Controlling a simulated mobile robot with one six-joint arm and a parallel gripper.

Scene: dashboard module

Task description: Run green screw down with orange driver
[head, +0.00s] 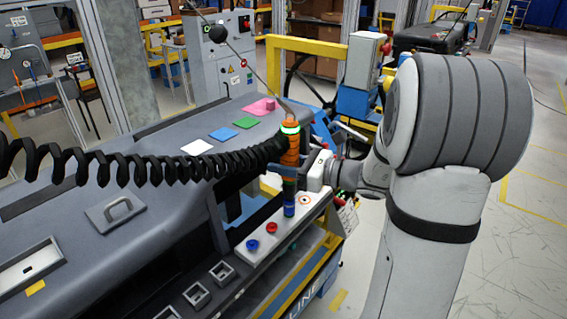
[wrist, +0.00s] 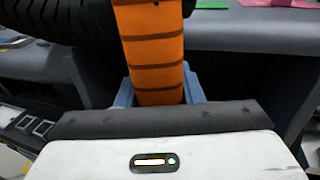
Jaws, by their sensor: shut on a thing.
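The orange driver (head: 291,152) stands about upright in the head view, with a glowing green ring near its top and a black coiled cable beside it. My gripper (wrist: 157,92) is shut on the driver's orange body, with blue fingers on both sides of it in the wrist view. In the head view the white gripper body (head: 318,170) is just right of the driver. I cannot make out the green screw; whether the tip touches anything is unclear.
A blue screw (head: 252,244) and a red screw (head: 271,227) stand on the strip, left of the driver. White, blue, green (head: 223,134) and pink pads lie on the grey dashboard (head: 150,215). Square sockets (head: 197,294) are at the front. The coiled cable (head: 130,165) crosses above the dashboard.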

